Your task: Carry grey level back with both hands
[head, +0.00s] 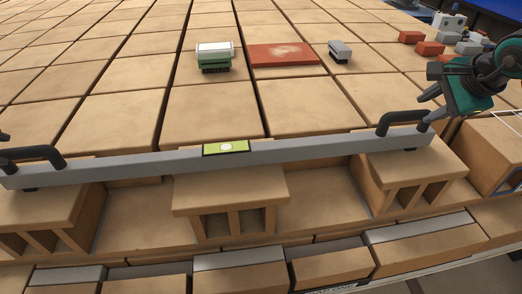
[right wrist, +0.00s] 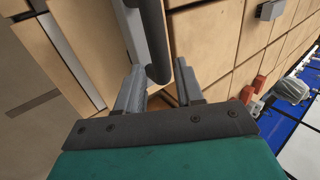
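The grey level (head: 310,148) lies across the tops of several hollow bricks in the head view, with a green-yellow bubble vial (head: 226,148) at its middle. It has a black handle at the left (head: 32,153) and another at the right (head: 402,118). My right gripper (head: 427,118) is at the right handle's outer end. In the right wrist view its two fingers (right wrist: 160,88) stand apart, with the black handle (right wrist: 155,40) running down to the gap between them. Only a dark sliver, perhaps of my left gripper (head: 3,136), shows at the left edge; its fingers are hidden.
Under the level stand hollow bricks (head: 230,192) in a row. Behind lies a wide field of flat tan blocks (head: 120,110). On it are a green-and-white device (head: 214,57), a reddish slab (head: 283,54) and a small grey block (head: 340,51). Several red and grey pieces sit far right.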

